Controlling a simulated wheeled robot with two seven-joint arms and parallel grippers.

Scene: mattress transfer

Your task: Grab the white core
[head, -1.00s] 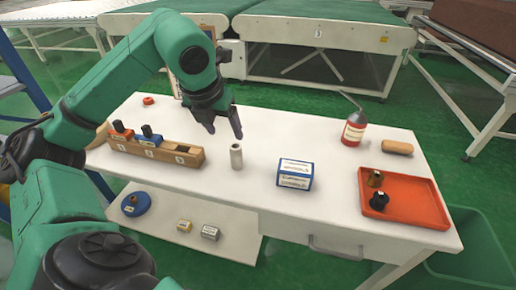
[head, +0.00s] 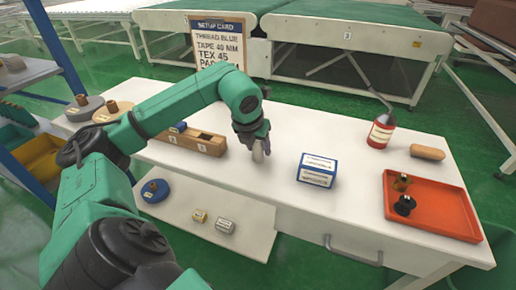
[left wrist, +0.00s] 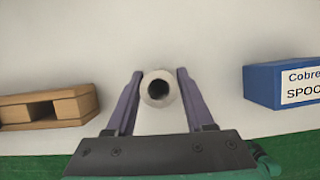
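The white core (head: 258,156) is a small upright hollow tube standing on the white table (head: 285,205), partly hidden by my left gripper in the head view. In the left wrist view the core (left wrist: 161,89) is seen from above with its dark hole, between the two purple-grey fingers. My left gripper (head: 255,143) points down over it, one finger on each side. The fingers (left wrist: 160,88) look open, with a narrow gap showing at the left; contact at the right cannot be told. My right gripper is not in view.
A wooden block holder (head: 200,143) stands left of the core, and a blue and white box (head: 317,170) stands right. An orange tray (head: 448,218) with spools, a red bottle (head: 381,132) and a tan roll (head: 427,152) lie farther right. A setup card (head: 219,42) stands behind.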

